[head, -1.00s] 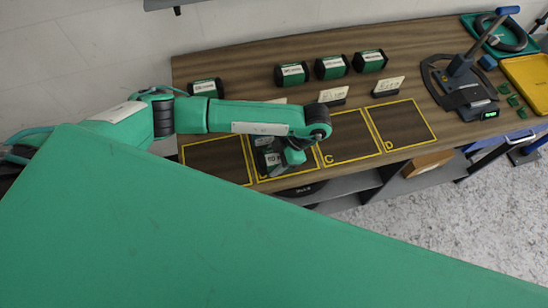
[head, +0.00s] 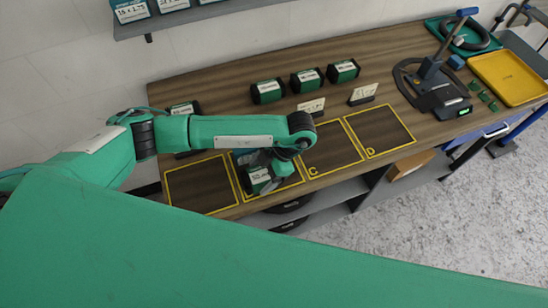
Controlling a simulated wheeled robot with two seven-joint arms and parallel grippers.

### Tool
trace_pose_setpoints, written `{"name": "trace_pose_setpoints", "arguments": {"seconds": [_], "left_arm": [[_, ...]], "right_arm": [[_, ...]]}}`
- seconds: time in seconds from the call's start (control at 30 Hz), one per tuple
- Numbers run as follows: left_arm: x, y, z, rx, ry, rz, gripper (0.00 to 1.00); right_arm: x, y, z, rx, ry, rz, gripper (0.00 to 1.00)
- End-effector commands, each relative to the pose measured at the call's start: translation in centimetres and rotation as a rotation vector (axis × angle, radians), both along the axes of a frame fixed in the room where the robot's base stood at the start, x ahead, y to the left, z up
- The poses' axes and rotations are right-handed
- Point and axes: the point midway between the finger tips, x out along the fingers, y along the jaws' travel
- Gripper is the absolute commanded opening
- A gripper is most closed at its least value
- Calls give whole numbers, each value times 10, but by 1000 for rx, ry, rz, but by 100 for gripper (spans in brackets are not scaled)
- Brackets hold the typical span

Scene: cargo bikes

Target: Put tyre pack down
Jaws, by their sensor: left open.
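A tyre pack (head: 259,179), green and black with a white label, is in the second yellow-outlined bay (head: 236,189) on the wooden bench. My left gripper (head: 277,177) is open, pointing down right beside the pack from above. My left forearm and wrist hide part of the pack and the back of the bay. I cannot tell whether the fingers touch the pack. My right gripper is not in view.
Bays C (head: 332,150) and D (head: 380,130) and the leftmost bay (head: 199,186) are empty. A black stand (head: 436,88) and a yellow tray (head: 509,78) are at the right.

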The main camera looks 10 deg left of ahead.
Motion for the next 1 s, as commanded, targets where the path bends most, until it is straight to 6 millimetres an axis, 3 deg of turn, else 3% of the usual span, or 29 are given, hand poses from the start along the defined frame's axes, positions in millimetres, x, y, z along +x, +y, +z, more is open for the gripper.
{"name": "trace_pose_setpoints", "arguments": {"seconds": [0.6,1.0], "left_arm": [[27,-39,72,0,-3,-2,76],[31,-45,85,0,0,1,76]], "right_arm": [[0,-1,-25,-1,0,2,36],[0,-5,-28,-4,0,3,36]]}}
